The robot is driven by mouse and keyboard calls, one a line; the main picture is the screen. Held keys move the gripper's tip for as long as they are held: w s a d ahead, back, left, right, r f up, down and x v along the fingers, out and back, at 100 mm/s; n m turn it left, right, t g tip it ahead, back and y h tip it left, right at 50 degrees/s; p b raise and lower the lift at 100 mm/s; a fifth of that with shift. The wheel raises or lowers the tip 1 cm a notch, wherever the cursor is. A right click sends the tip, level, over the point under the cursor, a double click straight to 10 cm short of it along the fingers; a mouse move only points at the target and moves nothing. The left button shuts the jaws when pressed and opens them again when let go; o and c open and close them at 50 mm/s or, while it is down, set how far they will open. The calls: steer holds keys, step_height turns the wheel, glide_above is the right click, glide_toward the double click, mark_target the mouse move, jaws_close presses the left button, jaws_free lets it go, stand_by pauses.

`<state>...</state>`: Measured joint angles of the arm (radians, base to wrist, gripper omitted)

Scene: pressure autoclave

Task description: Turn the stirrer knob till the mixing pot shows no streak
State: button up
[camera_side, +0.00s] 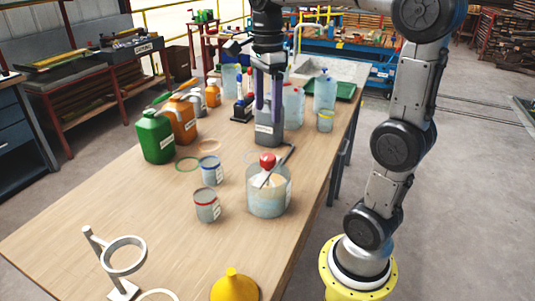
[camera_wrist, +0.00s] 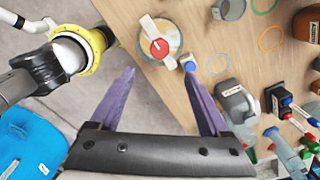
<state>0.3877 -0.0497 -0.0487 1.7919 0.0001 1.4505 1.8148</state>
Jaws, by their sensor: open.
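The mixing pot (camera_side: 270,202) is a clear round vessel with pale and tan contents, standing near the table's right edge. The stirrer knob (camera_side: 267,160) is red and sits at the top middle of the pot, with a grey bar slanting beside it. In the wrist view the knob (camera_wrist: 159,47) shows from above, with a pale bar next to it over the pot (camera_wrist: 172,34). Whether a streak shows in the contents is too small to tell. My gripper (camera_side: 268,112) is open and empty, its purple fingers pointing down behind and above the pot, apart from the knob.
A grey labelled bottle (camera_side: 270,134) stands close by my fingers. Small cans (camera_side: 207,207) stand left of the pot. Green (camera_side: 155,138) and orange (camera_side: 180,120) jugs are farther left. A ring stand (camera_side: 123,256) and yellow funnel (camera_side: 234,287) are in front. The left front tabletop is clear.

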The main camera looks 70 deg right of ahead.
mark_target(268, 156)
step_height(268, 156, down, 13)
steer(key=shift+f, duration=0.2)
stand_by(0.3)
jaws_close()
stand_by(0.4)
